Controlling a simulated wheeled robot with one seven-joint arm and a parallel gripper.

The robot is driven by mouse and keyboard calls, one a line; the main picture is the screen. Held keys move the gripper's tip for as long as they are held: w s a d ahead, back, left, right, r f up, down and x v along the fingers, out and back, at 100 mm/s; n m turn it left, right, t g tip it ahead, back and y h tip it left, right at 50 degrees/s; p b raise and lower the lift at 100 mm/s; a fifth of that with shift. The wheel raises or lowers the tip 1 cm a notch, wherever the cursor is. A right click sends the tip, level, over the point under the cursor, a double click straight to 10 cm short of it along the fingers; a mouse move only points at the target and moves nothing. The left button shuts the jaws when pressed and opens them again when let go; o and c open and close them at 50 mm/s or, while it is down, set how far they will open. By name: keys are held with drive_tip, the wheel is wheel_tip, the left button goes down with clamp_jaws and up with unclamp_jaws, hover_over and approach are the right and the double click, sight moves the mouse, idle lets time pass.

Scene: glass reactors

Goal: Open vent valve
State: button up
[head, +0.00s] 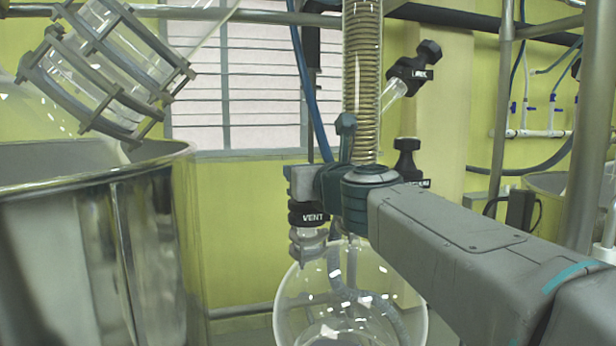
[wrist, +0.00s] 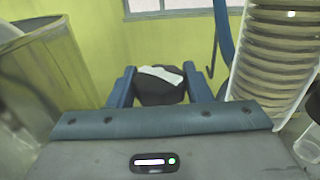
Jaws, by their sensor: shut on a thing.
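The vent valve (head: 311,217) is a black cap lettered "VENT" on a glass neck, in the left middle of the head view above a round glass flask (head: 350,300). My gripper (head: 305,185) is at the top of this valve, shut on its black knob. In the wrist view the dark knob (wrist: 160,88) with a white mark on top sits between the two blue fingers of my gripper (wrist: 158,90). The fingers hide part of the knob's sides. I cannot tell how far the valve is turned.
A coiled glass condenser (head: 362,80) rises just behind my gripper. A black valve lettered "LINK" or similar (head: 412,70) and another black knob (head: 407,160) stand to its right. A large steel vessel (head: 100,240) fills the left. A blue hose (head: 308,90) hangs close by.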

drive_tip(key=n+g+y, duration=0.1)
drive_tip(key=y, duration=0.1)
drive_tip(key=n+g+y, duration=0.1)
drive_tip(key=n+y, duration=0.1)
drive_tip(key=shift+g+y, duration=0.3)
drive_tip(key=shift+n+g+y, duration=1.5)
drive_tip(key=shift+n+g, duration=0.1)
drive_tip(key=o, duration=0.8)
drive_tip(key=shift+c, duration=0.2)
drive_tip(key=shift+a+t, duration=0.1)
drive_tip(key=shift+t, duration=0.2)
drive_tip(key=m+t+h, duration=0.3)
drive_tip(key=h, duration=0.1)
drive_tip(key=shift+m, duration=0.3)
drive_tip(key=shift+m+t+h+p, duration=0.3)
drive_tip(key=shift+m+t+h, duration=0.5)
drive_tip(key=shift+m+h, duration=0.7)
drive_tip(key=shift+m+t+h+p, duration=0.3)
drive_tip(key=shift+m+t+h, duration=0.55)
drive_tip(key=shift+h, duration=1.15)
